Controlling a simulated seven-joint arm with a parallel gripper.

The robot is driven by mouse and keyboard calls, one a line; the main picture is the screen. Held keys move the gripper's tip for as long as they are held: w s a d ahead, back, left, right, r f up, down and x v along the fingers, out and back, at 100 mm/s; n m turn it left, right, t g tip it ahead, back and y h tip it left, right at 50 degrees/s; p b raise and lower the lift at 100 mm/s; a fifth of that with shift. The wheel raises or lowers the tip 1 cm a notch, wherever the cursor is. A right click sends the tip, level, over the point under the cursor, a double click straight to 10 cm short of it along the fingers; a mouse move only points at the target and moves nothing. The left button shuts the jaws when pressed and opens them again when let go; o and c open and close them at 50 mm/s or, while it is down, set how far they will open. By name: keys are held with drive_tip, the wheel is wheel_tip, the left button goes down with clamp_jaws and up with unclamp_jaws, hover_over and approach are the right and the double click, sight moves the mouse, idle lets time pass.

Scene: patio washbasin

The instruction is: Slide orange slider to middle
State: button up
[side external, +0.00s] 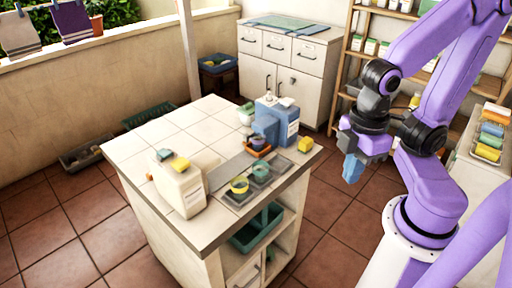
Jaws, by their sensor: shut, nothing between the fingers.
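A small orange piece (258,142), which looks like the orange slider, sits at the far right end of a grey strip (230,171) on the tiled counter (165,130). A blue-grey block stands right at it and partly covers it; I cannot tell whether the two are joined. My gripper (350,178) has blue fingers, shut and empty. It hangs to the right of the counter, apart from the orange piece, pointing down.
A blue-and-white dispenser (285,125) and a yellow block (305,144) stand by the orange piece. A cream box (180,190) stands left. The counter's back left is clear.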

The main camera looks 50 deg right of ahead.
drive_tip(key=o, duration=0.5)
drive_tip(key=shift+w+a, duration=0.1)
drive_tip(key=shift+o, duration=1.4)
drive_tip(key=shift+m, duration=0.7)
drive_tip(key=w+a, duration=0.1)
drive_tip(key=w+r, duration=0.1)
drive_tip(key=w, duration=0.1)
drive_tip(key=w+a, duration=0.1)
drive_tip(key=w, duration=0.1)
drive_tip(key=shift+a+r, duration=0.15)
drive_tip(key=shift+a, duration=0.2)
drive_tip(key=w+a+r+m, duration=0.1)
drive_tip(key=w+m, duration=0.4)
drive_tip(key=w, duration=1.7)
drive_tip(key=m, duration=0.6)
hover_over(246, 134)
wheel_tip(246, 134, down, 7)
wheel_tip(246, 134, down, 16)
drive_tip(key=shift+a+f, duration=0.1)
drive_tip(key=shift+f, duration=0.05)
